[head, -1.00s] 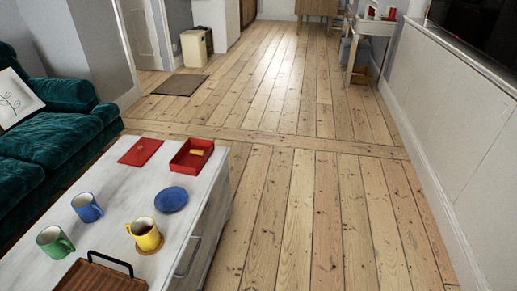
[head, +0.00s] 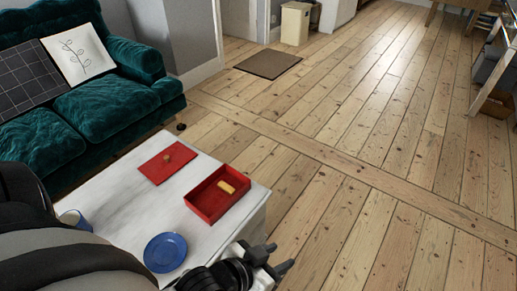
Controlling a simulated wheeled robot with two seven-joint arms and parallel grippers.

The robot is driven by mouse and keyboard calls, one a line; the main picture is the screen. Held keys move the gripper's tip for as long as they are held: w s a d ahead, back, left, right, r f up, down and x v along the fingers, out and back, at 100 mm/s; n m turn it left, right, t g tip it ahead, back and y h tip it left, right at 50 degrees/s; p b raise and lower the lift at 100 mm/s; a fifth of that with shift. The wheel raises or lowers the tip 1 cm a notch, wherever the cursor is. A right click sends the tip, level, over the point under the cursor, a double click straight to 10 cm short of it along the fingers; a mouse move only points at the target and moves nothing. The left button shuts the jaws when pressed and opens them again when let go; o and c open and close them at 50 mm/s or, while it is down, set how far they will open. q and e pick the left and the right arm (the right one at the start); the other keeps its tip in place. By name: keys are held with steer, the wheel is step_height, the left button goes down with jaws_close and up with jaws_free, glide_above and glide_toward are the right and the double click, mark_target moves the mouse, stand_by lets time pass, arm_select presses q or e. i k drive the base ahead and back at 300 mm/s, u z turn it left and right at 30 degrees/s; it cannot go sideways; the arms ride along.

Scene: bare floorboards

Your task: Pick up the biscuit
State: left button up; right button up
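A small tan biscuit (head: 226,187) lies inside an open red box (head: 208,207) near the far right corner of a white table. My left arm comes in from the lower left across the table. My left gripper (head: 280,256) is at the bottom middle, beyond the table's right edge in the picture, below and to the right of the box. Its two fingers stand apart with nothing between them. It does not touch the biscuit. My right gripper is not in view.
A red lid (head: 153,170) with a small brown knob lies left of the box. A blue plate (head: 165,252) sits nearer, and a blue mug (head: 74,219) is partly hidden by my arm. A green sofa (head: 108,105) stands behind; the floorboards (head: 350,220) at right are clear.

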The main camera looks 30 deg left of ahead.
mark_target(226, 187)
steer(key=i, duration=1.15)
steer(key=u, duration=3.4)
